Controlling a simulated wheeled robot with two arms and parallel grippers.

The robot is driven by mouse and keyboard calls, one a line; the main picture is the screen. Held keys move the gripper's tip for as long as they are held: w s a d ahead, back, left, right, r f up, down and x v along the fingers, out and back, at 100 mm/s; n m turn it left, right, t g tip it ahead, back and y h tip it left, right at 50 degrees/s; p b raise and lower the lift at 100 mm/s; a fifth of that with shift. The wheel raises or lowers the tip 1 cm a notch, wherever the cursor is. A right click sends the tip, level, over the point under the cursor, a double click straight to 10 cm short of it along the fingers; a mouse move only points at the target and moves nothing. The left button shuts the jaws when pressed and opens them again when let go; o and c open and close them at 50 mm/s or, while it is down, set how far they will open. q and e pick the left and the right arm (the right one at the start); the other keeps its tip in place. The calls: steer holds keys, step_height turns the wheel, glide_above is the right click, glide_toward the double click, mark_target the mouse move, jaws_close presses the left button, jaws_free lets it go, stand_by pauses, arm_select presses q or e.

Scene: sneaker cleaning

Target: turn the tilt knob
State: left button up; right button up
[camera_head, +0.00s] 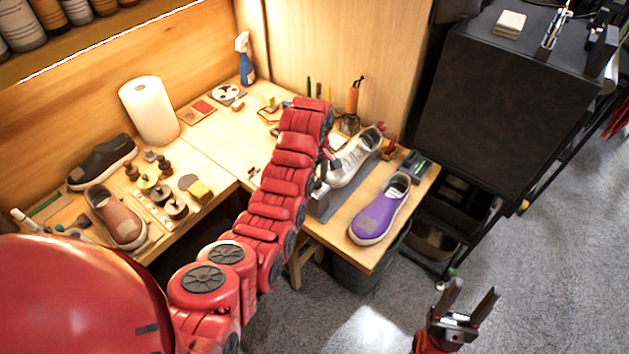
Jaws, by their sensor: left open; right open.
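A light grey sneaker (352,158) sits tilted on a grey stand (350,185) at the right part of the bench. A small red part (389,147) shows just right of the sneaker; I cannot tell whether it is the tilt knob. My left arm reaches across the bench, and its gripper (327,172) is at the left side of the stand, close to the sneaker. The fingers are open, but partly hidden by the arm, and contact is unclear. My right gripper (468,312) is open and empty, over the floor in front of the bench.
A purple sneaker (380,208) lies near the bench's right front edge. A brown shoe (117,217), a black shoe (103,162), brushes and a paper roll (150,110) fill the left side. A black cabinet (510,85) stands right. The floor (540,230) is open.

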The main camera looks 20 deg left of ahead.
arm_select(q)
steer(key=m, duration=1.9)
steer(key=shift+m, duration=0.3)
jaws_close()
steer(key=n, duration=0.4)
